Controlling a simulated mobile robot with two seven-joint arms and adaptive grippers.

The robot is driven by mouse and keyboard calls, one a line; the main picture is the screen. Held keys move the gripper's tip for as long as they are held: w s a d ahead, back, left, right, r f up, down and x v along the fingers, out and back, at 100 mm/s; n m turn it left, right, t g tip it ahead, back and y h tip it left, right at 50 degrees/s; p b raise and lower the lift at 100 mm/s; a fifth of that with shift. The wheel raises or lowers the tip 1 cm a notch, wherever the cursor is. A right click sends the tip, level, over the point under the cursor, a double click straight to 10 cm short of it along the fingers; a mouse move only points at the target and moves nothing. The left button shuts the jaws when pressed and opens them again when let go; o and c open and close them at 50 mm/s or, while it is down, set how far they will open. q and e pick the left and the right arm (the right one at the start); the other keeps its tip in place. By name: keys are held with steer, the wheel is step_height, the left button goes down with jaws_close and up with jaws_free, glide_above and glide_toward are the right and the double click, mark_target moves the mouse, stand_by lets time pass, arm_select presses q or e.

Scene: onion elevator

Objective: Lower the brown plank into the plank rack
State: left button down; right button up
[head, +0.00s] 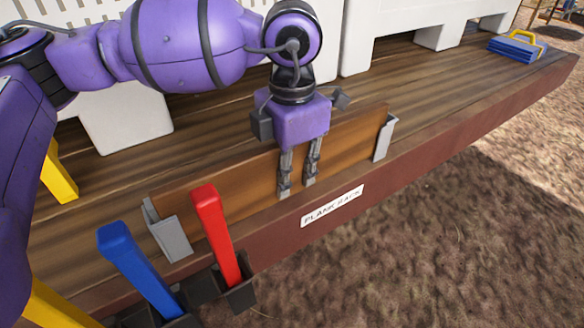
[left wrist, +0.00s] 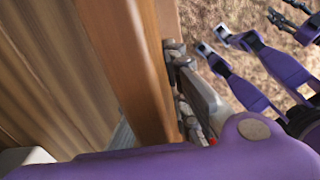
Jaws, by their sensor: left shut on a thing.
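The brown plank (head: 240,173) stands on edge at the platform's front, its ends between two grey brackets. These brackets, at the left (head: 170,236) and right (head: 384,138), belong to the plank rack, labelled "PLANK RACK" (head: 332,205). In the left wrist view the plank (left wrist: 130,60) runs beside my grey fingers (left wrist: 184,85). Whether its lower edge is fully seated is not clear.
A red handle (head: 217,235) and a blue handle (head: 138,265) stand in dark holders in front of the left bracket. Yellow bars (head: 58,175) show at the left. White blocks (head: 125,120) stand behind. A blue stack with a yellow handle (head: 517,47) lies at the far right.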

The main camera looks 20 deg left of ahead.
arm_select(q)
steer(key=shift+f, duration=0.15)
steer(key=c, duration=1.6)
jaws_free()
step_height(320, 180, up, 12)
steer(key=shift+f, duration=0.1)
